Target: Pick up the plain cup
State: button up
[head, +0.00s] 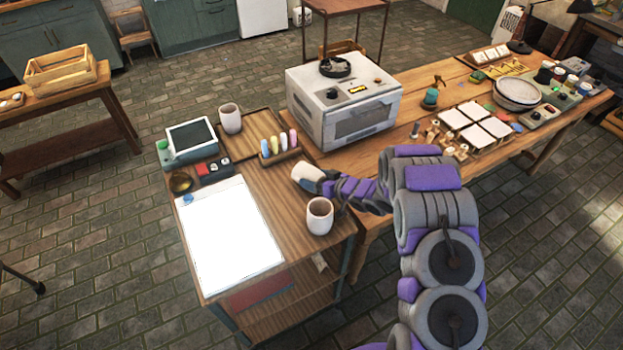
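Two pale cups without visible decoration stand upright on the wooden cart top. The near cup (320,216) is at the cart's right front corner. The far cup (230,118) is at the back, right of a small screen device. I cannot tell which one the task calls plain. My gripper (302,173) reaches in from the right, just above and behind the near cup in the picture, apart from the far cup.
A white sheet (230,236) covers the cart's left front. A rack of coloured pieces (280,149) stands behind my gripper. The screen device (189,141) is at the back left. A kiln-like oven (343,108) stands on the long table at right. Bare cart top lies left of the near cup.

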jog(key=c, duration=0.7)
jog(key=shift+r, duration=0.1)
